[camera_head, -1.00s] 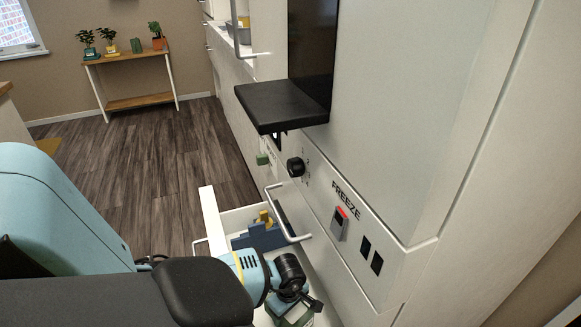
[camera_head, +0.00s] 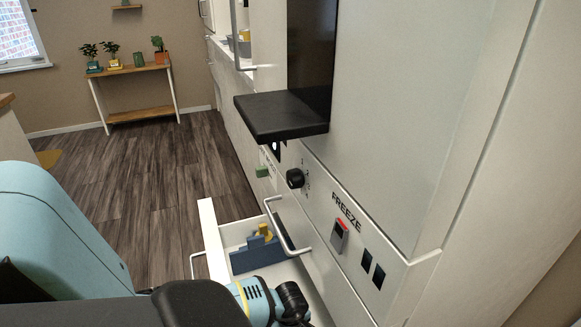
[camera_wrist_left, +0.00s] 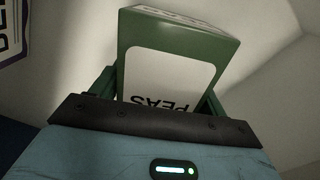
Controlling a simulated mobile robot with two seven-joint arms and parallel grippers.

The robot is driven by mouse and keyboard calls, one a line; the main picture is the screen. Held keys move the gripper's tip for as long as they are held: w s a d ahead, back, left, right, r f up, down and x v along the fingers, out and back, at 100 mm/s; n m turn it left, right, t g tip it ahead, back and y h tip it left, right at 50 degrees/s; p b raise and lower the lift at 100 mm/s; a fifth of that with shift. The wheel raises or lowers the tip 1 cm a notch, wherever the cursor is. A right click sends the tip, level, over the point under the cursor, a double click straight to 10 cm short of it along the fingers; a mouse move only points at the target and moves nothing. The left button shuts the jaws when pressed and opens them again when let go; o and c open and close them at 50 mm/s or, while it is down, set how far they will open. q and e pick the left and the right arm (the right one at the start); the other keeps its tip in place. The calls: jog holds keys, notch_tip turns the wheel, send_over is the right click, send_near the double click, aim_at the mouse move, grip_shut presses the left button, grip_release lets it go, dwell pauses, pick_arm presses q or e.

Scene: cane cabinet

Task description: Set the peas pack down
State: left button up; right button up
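The peas pack (camera_wrist_left: 172,50), a green box with a white label reading PEAS, fills the space between the fingers of my left gripper (camera_wrist_left: 160,95) in the left wrist view. The fingers sit against its two sides and appear shut on it. In the head view my left wrist reaches down into an open white drawer (camera_head: 209,235); the fingers and the pack are below the frame there. Whether the pack touches the drawer floor cannot be told. My right gripper is not in view.
Blue and yellow items (camera_head: 258,252) stand in the drawer's far end. A black ledge (camera_head: 282,117) juts from the cabinet above. Another printed pack (camera_wrist_left: 12,28) shows at the wrist view's upper left.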

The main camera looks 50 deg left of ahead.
pick_arm(q)
jog(key=shift+o, duration=1.4)
jog(key=shift+r, duration=0.1)
jog(key=shift+r+p, duration=0.25)
jog(key=shift+p, duration=0.05)
notch_tip(320, 180, up, 6)
jog(key=shift+r+p, duration=0.1)
jog(key=shift+p, duration=0.8)
jog(key=shift+r, duration=0.5)
